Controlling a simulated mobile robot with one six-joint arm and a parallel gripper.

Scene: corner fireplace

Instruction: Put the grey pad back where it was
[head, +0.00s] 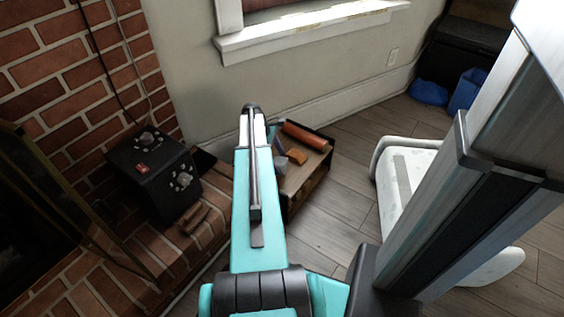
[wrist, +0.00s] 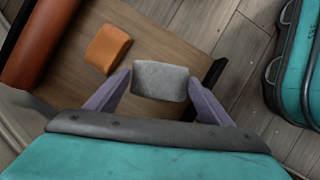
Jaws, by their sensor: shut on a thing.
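The grey pad (wrist: 160,76) is a small, rough, rounded block between the two purple-grey fingers of my gripper (wrist: 159,82) in the wrist view. My gripper is shut on it, one finger at each side. The pad appears over the wooden top of a low table (wrist: 105,20), near its dark edge. I cannot tell whether it touches the wood. An orange block (wrist: 108,49) lies just left of the pad, apart from it. In the head view my arm partly covers the low table (head: 306,176).
A reddish-orange roll (wrist: 40,42) lies along the table's far side from the pad; it also shows in the head view (head: 305,136). A black box with knobs (head: 155,172) stands on the brick hearth at left. A white seat (head: 410,180) stands at right.

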